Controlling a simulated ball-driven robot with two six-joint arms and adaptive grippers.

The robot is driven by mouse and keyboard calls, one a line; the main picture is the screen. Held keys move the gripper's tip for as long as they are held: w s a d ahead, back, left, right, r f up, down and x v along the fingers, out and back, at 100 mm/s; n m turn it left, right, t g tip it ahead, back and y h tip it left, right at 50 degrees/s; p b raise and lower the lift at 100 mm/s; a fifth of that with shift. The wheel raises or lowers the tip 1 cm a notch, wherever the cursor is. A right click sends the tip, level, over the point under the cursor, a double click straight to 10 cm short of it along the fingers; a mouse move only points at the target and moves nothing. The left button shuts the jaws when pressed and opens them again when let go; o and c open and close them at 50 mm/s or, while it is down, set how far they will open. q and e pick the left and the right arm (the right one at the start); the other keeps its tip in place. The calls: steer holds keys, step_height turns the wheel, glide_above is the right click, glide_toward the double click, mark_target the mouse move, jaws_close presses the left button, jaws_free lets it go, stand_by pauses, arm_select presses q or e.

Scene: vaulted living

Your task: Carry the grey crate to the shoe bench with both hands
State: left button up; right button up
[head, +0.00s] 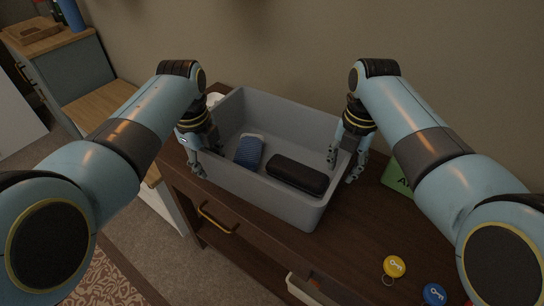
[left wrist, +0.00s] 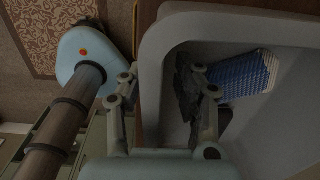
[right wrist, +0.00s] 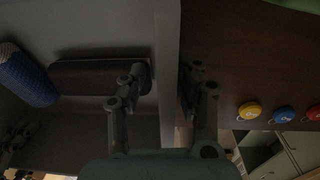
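The grey crate (head: 284,205) stands on a dark wooden table top (head: 345,225). A blue-and-white item (head: 249,151) and a black case (head: 297,175) lie inside it. My left gripper (head: 204,157) is at the crate's left wall, with one finger outside and one inside; the left wrist view shows the wall (left wrist: 152,70) between spread fingers. My right gripper (head: 346,163) straddles the right wall in the same way; the right wrist view shows the wall (right wrist: 167,60) between its open fingers. I cannot tell for sure which piece is the shoe bench.
A low light-wood top (head: 103,100) and a taller cabinet (head: 50,62) with a tray (head: 33,30) stand at the back left. Yellow (head: 394,267) and blue (head: 434,293) key tags and a green item (head: 396,178) lie right of the crate. A wall is close behind.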

arm_select(q)
steer(key=shift+s, duration=0.25)
arm_select(e)
steer(key=shift+s, duration=0.25)
arm_select(q)
steer(key=shift+w, duration=0.1)
steer(key=c, duration=0.6)
arm_select(e)
steer(key=shift+w, duration=0.1)
steer(key=c, duration=0.6)
arm_select(q)
jaws_close()
arm_select(e)
jaws_close()
